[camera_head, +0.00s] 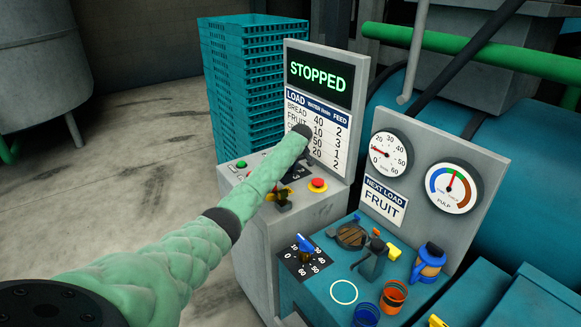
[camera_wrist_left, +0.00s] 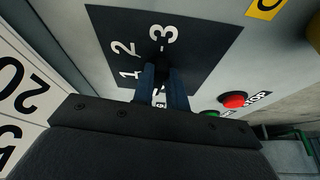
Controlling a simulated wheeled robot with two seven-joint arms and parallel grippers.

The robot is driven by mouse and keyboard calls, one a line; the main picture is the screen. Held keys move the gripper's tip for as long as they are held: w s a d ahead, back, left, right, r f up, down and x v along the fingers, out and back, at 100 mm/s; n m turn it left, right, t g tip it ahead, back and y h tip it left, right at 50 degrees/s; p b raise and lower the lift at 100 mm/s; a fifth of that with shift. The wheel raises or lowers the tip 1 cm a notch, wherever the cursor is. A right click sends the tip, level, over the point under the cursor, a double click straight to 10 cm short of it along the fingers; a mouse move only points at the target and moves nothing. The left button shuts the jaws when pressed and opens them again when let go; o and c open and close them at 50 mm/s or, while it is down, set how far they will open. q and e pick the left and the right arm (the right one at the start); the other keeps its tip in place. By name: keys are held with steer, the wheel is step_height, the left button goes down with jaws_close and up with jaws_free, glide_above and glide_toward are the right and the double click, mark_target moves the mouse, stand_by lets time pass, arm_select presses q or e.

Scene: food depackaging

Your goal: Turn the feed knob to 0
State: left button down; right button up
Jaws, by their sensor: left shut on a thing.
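The feed knob (camera_wrist_left: 161,66) is a dark knob on a black dial plate (camera_wrist_left: 203,40) marked 1, 2 and 3 in the left wrist view. A short white mark lies beside the 3; I cannot tell surely whether it is the pointer. No 0 is readable. My left gripper (camera_wrist_left: 162,88) is shut on the knob, a dark blue finger on each side. In the head view my left arm reaches across to the control panel and hides most of the dial; part of its black plate (camera_head: 300,172) shows. My right gripper is not in view.
The display (camera_head: 319,75) reads STOPPED. A red mushroom button (camera_head: 318,185) and a yellow-and-dark lever (camera_head: 281,200) stand near the dial. A blue knob (camera_head: 306,243) sits on a separate dial marked up to 60. A red stop button (camera_wrist_left: 234,101) shows in the wrist view.

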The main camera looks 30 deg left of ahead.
arm_select(q)
steer(key=shift+w+n, duration=0.15)
steer(key=shift+n, duration=0.45)
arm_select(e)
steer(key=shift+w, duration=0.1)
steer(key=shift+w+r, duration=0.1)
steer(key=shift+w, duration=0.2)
arm_select(q)
steer(key=shift+r, duration=0.1)
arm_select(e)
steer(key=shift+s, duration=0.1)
arm_select(q)
steer(key=c, duration=1.4)
jaws_free()
steer(key=shift+d+g, duration=0.1)
steer(key=shift+g, duration=0.2)
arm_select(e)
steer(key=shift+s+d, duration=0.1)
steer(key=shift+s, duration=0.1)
